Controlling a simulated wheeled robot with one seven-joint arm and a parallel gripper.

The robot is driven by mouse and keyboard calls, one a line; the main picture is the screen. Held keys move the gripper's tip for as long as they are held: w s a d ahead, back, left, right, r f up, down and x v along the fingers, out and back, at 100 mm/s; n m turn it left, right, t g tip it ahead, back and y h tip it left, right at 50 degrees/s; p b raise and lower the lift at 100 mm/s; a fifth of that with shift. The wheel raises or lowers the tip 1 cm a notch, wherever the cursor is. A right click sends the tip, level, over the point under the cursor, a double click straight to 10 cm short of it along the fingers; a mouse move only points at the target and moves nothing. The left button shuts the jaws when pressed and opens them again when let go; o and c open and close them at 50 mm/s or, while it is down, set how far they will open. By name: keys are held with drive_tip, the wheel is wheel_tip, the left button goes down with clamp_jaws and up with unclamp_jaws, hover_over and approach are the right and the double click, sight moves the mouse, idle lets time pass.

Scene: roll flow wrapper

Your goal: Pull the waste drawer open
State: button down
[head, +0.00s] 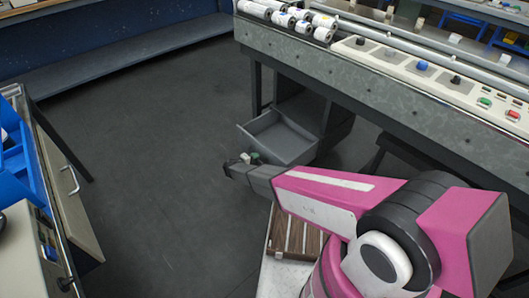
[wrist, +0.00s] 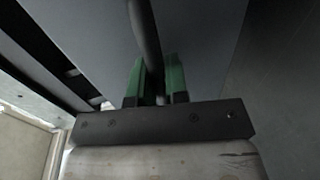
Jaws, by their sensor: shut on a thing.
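The waste drawer (head: 281,139) is a grey open-topped box under the machine. In the head view it stands pulled out from its housing, and its inside looks empty. My gripper (head: 250,158) is at the drawer's front face. In the wrist view the green fingers of my gripper (wrist: 158,84) are shut around a dark bar handle (wrist: 146,35) that runs across the grey drawer front (wrist: 203,42). The head view shows the fingers only small, and the handle is hard to make out there.
The wrapper machine (head: 370,85) with film rolls (head: 290,17) and a control panel stands above the drawer. Open dark floor (head: 150,150) lies to the left. A cabinet with a handle (head: 70,180) and blue bins (head: 15,160) stands at the left edge. A slatted wooden piece (head: 292,235) lies near my arm.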

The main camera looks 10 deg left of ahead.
drive_tip(key=shift+f+v, duration=0.15)
drive_tip(key=shift+v, duration=0.65)
drive_tip(key=shift+f+v, duration=0.2)
drive_tip(key=shift+v, duration=0.6)
drive_tip(key=c, duration=1.1)
unclamp_jaws()
drive_tip(key=shift+c, duration=0.2)
drive_tip(key=shift+s+a, duration=0.1)
drive_tip(key=shift+a, duration=0.05)
drive_tip(key=v, duration=1)
drive_tip(key=shift+s, duration=0.3)
drive_tip(key=shift+a, duration=0.1)
